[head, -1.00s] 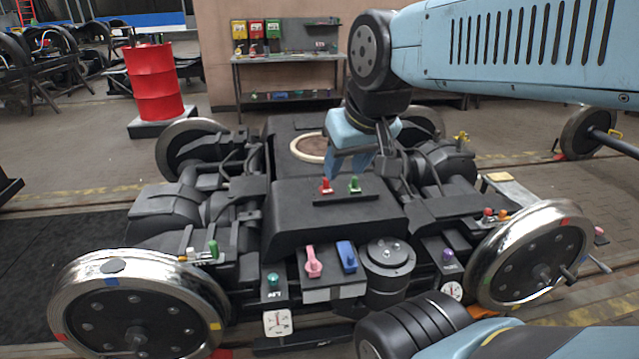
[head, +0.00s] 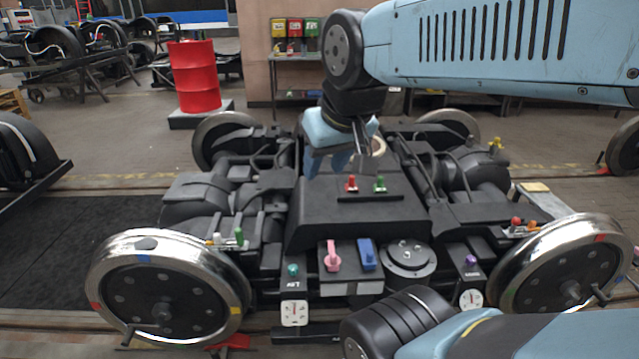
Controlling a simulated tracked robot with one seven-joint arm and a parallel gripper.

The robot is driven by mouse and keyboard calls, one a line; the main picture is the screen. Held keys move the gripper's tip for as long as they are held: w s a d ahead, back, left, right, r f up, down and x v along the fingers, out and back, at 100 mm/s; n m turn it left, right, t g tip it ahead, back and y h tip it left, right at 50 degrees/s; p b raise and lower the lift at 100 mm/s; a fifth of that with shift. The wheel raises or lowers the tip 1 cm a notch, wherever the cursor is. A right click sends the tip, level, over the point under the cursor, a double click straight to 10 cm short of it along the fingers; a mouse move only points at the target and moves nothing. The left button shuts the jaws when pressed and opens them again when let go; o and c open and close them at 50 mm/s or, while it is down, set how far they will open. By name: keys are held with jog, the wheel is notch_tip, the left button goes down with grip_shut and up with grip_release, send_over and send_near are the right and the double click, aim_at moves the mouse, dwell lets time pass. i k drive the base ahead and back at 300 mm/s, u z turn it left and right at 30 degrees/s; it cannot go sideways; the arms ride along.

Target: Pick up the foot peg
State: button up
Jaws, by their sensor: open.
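No part is clearly labelled as the foot peg. Small rods stick out near the wheels: a dark rod (head: 128,336) low beside the left front wheel (head: 165,300) and another rod (head: 602,298) by the right front wheel (head: 565,278). I cannot tell whether either is the foot peg.
A pink lever (head: 332,256) and a blue lever (head: 367,254) stand on the bogie's front, beside a round black cap (head: 407,260). Gauges sit lower at the front. A red drum (head: 195,76) stands behind left. A dark mat (head: 60,250) lies left of the bogie.

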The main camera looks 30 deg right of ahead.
aim_at(351, 186)
jog(key=u, duration=0.6)
jog(key=i, duration=0.55)
jog(key=z, duration=1)
jog(key=i, duration=0.5)
jog(key=u, duration=0.1)
